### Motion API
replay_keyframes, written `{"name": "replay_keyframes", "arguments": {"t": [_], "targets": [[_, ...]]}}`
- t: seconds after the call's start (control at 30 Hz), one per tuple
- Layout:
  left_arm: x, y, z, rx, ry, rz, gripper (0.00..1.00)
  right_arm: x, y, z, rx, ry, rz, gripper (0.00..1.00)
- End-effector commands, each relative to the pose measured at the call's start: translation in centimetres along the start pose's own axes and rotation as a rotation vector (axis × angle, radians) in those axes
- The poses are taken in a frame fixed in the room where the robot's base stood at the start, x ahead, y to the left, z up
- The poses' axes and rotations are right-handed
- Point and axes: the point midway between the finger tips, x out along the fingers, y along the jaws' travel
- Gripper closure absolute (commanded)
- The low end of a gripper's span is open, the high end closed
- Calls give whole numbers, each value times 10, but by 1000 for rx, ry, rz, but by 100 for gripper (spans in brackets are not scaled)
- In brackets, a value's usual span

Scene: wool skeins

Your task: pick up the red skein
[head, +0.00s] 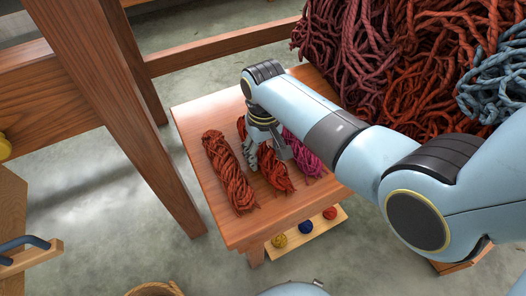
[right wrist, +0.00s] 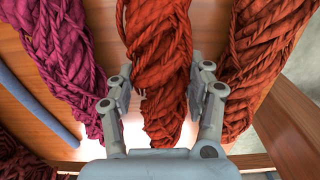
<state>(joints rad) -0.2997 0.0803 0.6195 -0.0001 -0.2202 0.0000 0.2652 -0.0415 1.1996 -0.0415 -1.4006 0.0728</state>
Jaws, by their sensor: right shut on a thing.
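The red skein (head: 277,172) lies in the middle of a row of three on the small wooden table (head: 215,125). My right gripper (head: 268,152) comes from above and is shut on it. Gripper and wrist hide part of the skein. In the right wrist view the red skein (right wrist: 160,70) runs between the two fingers (right wrist: 162,105), one on each side. I cannot tell whether it is clear of the tabletop. My left gripper is not in view.
A rust-coloured skein (head: 228,172) lies close on the left, a magenta skein (head: 303,152) close on the right. A big heap of wool (head: 420,60) stands behind. A wooden post (head: 120,110) rises left of the table. Small yarn balls sit on a low shelf (head: 297,237).

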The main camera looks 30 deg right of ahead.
Motion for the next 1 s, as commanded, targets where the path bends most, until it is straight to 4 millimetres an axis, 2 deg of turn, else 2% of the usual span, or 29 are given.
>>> {"name": "replay_keyframes", "arguments": {"t": [0.2,0.53,0.77,1.0], "targets": [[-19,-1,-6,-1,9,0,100,-39,0,-2,0,5,-1,82],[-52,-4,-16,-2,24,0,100,-82,2,72,0,2,0,82],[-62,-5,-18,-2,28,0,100,-99,3,106,0,1,0,82],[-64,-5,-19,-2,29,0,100,-104,3,116,0,1,0,82]]}}
